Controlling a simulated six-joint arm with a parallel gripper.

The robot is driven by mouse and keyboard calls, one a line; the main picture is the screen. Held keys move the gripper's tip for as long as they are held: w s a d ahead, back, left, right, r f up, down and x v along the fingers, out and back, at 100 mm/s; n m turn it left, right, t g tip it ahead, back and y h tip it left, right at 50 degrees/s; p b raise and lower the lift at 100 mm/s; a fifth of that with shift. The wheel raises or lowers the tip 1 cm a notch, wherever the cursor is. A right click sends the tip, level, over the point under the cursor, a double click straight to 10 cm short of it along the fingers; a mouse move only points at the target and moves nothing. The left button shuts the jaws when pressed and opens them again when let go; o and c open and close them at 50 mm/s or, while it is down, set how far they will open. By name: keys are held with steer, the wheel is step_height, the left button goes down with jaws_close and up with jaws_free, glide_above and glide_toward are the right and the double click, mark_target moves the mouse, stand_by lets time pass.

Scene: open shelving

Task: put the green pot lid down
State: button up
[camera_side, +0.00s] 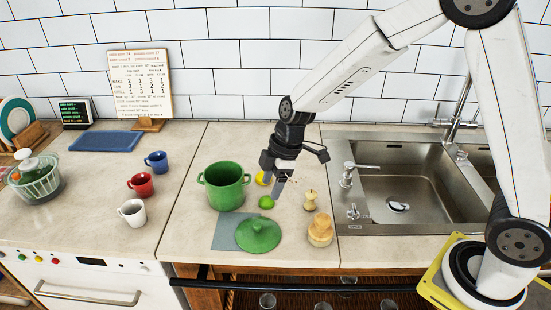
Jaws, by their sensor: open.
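The green pot lid (258,234) lies on the counter near its front edge, partly over a flat grey-blue mat (226,231). The green pot (224,186) stands open just behind the lid, to its left. My gripper (279,186) is open, pointing down above the counter, to the right of the pot and behind the lid. It is apart from the lid, and nothing shows between its fingers.
A lime (266,202), a partly hidden yellow fruit (263,178), an apple core (310,200) and a wooden piece (320,230) surround my gripper. Blue (157,161), red (141,184) and white (133,212) mugs stand left. The sink (410,185) is right.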

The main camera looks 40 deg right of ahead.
stand_by(0.3)
steer(key=s+d+m+h, duration=0.1)
steer(key=s+d+m, duration=0.3)
steer(key=s+m, duration=0.2)
steer(key=s+d+m+t+h, duration=0.1)
steer(key=s+d+m+h, duration=0.1)
steer(key=s+d+m, duration=0.3)
steer(key=s+m, duration=0.2)
steer(key=s, duration=0.1)
steer(key=shift+d+r, duration=0.25)
steer(key=shift+r, duration=0.1)
